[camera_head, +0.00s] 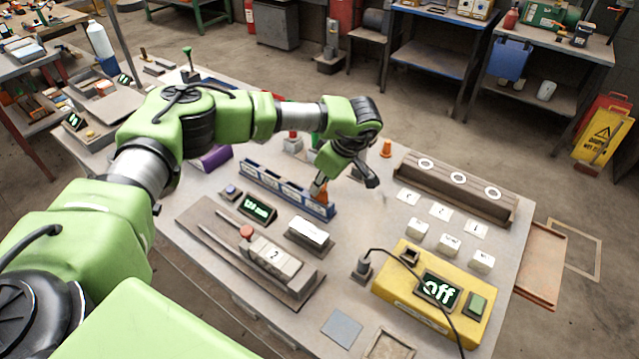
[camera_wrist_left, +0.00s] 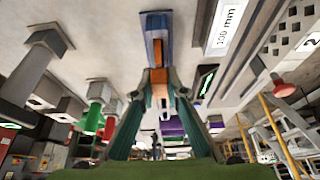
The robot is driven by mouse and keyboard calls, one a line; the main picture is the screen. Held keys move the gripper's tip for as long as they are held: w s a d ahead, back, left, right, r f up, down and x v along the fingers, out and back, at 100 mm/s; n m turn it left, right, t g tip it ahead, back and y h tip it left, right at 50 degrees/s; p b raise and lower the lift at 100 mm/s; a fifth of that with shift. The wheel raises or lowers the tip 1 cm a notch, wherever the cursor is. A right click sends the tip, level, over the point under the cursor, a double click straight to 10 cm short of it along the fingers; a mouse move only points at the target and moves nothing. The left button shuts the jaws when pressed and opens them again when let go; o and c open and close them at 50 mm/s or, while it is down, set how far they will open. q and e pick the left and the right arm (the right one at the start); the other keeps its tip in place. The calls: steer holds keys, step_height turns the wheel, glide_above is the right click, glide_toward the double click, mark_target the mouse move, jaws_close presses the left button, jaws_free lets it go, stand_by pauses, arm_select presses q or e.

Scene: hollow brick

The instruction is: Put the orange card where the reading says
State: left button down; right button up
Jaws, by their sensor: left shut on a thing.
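The orange card (camera_head: 321,195) is at the right end of a long blue rack (camera_head: 275,184) with several labelled slots. My left gripper (camera_head: 325,180) is shut on the card from above. In the left wrist view the orange card (camera_wrist_left: 157,52) lies between the fingertips (camera_wrist_left: 159,78), with the blue rack (camera_wrist_left: 155,22) beyond it. I cannot tell whether the card's lower edge is inside a slot or just clear of it. A small dark display (camera_head: 258,208) in front of the rack shows a green reading in mm; its digits are hard to read. My right gripper is not in view.
A grey slide fixture (camera_head: 272,256) with a red knob and a white-topped block (camera_head: 309,235) stand in front of the rack. A yellow box (camera_head: 434,291) reading "off" is at the right. White cubes, cards and a brown holed block (camera_head: 458,186) stand behind it.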

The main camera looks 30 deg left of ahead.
arm_select(q)
steer(key=shift+f+b, duration=0.65)
steer(key=shift+f, duration=0.25)
steer(key=c, duration=2)
jaws_free()
steer(key=shift+r, duration=0.1)
steer(key=shift+o, duration=0.2)
steer(key=v, duration=1.2)
